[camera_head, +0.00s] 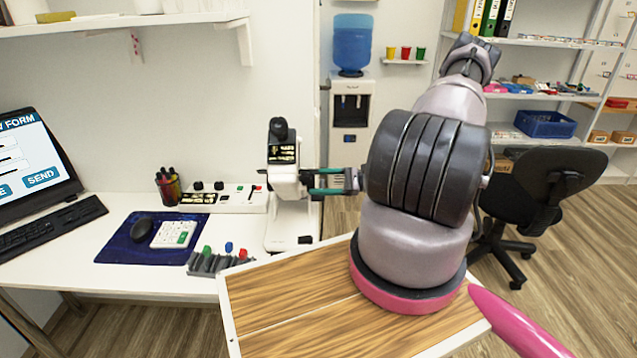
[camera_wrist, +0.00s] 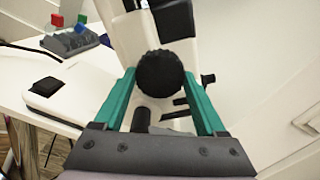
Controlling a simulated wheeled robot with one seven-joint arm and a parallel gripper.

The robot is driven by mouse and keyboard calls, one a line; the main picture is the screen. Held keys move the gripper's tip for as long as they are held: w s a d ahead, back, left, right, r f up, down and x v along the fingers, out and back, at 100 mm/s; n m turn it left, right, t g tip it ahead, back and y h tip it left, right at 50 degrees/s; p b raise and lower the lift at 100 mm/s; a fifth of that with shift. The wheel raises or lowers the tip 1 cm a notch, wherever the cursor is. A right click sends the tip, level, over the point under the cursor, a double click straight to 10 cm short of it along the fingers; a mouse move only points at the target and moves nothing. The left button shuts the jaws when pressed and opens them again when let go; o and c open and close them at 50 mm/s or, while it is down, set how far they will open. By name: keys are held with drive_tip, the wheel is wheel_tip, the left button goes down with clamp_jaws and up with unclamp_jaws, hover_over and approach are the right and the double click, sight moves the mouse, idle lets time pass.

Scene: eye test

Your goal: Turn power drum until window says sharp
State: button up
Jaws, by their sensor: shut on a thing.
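The white lens-testing instrument (camera_head: 287,222) stands on the white desk, with a black eyepiece (camera_head: 278,130) on top. Below the eyepiece is a small dark window (camera_head: 282,154) with yellowish marks, too small to read. The power drum (camera_wrist: 160,74) is a black, ridged round knob on the instrument's side. My gripper (camera_head: 318,181) reaches it from the right. In the wrist view its two green fingers (camera_wrist: 160,88) lie on either side of the drum and are shut on it. The drum is mostly hidden by the fingers in the head view.
A control box (camera_head: 225,197) with knobs and a lever stands left of the instrument. A grey rack (camera_head: 217,263) with coloured pieces is at the desk's front. A wood-topped surface (camera_head: 290,290) lies in front.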

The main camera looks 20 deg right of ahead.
drive_tip(key=shift+n, duration=0.3)
idle(0.4)
drive_tip(key=o, duration=1.1)
drive_tip(key=v, duration=1)
drive_tip(key=shift+s+d, duration=0.15)
drive_tip(key=shift+d, duration=0.25)
